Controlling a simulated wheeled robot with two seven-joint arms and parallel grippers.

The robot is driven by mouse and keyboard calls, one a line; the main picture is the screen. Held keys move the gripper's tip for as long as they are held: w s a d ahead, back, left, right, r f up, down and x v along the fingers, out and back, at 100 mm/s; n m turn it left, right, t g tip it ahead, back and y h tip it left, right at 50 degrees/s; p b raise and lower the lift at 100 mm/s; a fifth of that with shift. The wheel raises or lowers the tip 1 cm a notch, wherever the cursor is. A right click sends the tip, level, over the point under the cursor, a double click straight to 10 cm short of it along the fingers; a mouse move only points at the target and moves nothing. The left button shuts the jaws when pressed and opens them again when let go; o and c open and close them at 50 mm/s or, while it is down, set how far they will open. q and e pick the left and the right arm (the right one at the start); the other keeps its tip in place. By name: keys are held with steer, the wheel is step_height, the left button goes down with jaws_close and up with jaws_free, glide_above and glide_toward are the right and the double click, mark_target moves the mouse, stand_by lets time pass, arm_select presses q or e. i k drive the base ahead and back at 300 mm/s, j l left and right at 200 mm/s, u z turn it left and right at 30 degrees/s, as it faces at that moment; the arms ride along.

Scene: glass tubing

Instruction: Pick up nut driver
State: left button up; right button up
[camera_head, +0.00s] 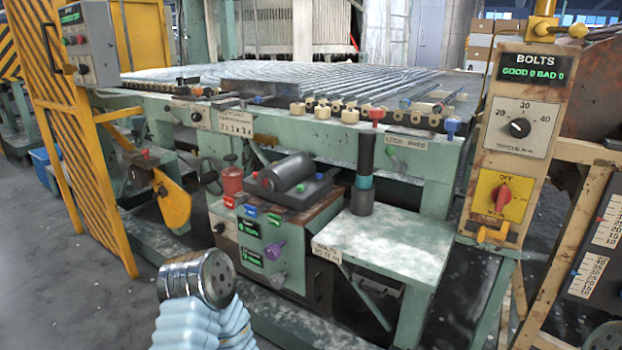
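An upright dark cylindrical tool with a teal band (364,168) stands on the small pale side table (385,240) right of centre. It looks like the nut driver, though no label on it can be read. Its black upper shaft rises in front of the bench's green front rail. A pale blue ribbed part with a round metal end (218,278) comes in at the bottom left and looks like part of my arm. It is apart from the tool and well to its left. No gripper fingers show in the view.
A green control box (262,240) with coloured knobs and a dark motor-like unit (287,172) stands left of the side table. The BOLTS panel (510,130) stands at the right. A yellow barred gate (85,150) is at the left. The side table's front is clear.

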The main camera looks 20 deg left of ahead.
mark_target(367, 139)
steer(key=k+j+z, duration=0.15)
steer(key=j+z, duration=0.15)
steer(key=z, duration=0.2)
steer(key=k+j+z, duration=0.2)
steer(key=z, duration=0.3)
